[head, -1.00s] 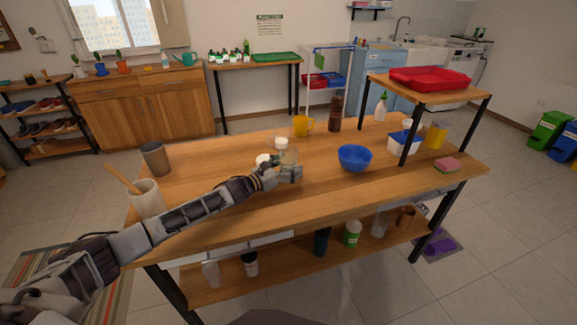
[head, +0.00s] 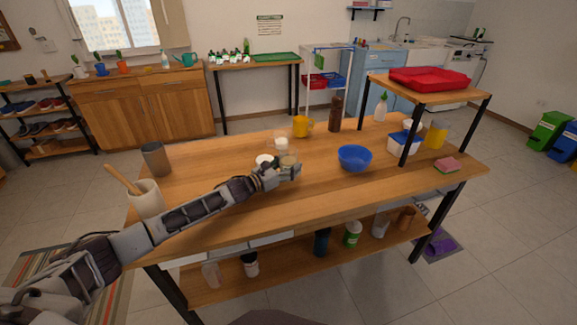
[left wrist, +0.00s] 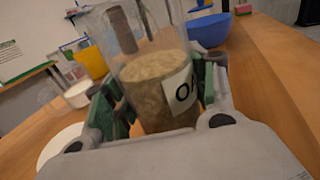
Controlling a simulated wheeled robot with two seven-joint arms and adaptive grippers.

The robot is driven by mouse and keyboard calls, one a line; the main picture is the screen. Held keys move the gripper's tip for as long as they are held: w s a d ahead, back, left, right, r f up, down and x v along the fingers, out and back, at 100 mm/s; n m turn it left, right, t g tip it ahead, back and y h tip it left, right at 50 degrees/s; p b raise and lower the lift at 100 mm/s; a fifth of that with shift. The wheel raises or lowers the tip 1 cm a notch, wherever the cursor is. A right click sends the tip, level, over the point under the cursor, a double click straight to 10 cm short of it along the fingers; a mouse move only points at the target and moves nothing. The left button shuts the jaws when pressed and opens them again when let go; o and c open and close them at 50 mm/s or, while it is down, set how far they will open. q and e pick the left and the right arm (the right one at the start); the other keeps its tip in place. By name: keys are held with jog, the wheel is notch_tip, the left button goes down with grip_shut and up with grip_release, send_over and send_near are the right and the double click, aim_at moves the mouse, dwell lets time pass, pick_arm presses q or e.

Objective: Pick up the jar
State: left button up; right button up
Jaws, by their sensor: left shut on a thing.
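The jar (left wrist: 155,85) is clear, with a greenish-brown filling and a white label with dark letters. In the left wrist view it stands between the green-padded fingers of my left gripper (left wrist: 155,100), which is shut on it. In the head view my left gripper (head: 287,170) is over the middle of the wooden table, and the jar (head: 288,160) shows just behind the fingers, partly hidden. I cannot tell whether the jar touches the table. My right gripper is not in view.
A blue bowl (head: 355,157) stands right of the gripper. A white round thing (head: 264,159) lies close on the left.

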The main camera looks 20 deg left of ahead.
aim_at(289, 146)
pick_arm(q)
jog(key=shift+r, duration=0.15)
jog(key=shift+c, duration=0.2)
jog(key=shift+r, duration=0.55)
notch_tip(289, 146, up, 7)
jog(key=shift+p, duration=0.7)
jog(key=shift+r, duration=0.85)
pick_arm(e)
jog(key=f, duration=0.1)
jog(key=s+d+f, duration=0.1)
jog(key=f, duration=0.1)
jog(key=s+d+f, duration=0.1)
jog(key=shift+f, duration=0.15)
pick_arm(q)
jog(key=shift+f, duration=0.1)
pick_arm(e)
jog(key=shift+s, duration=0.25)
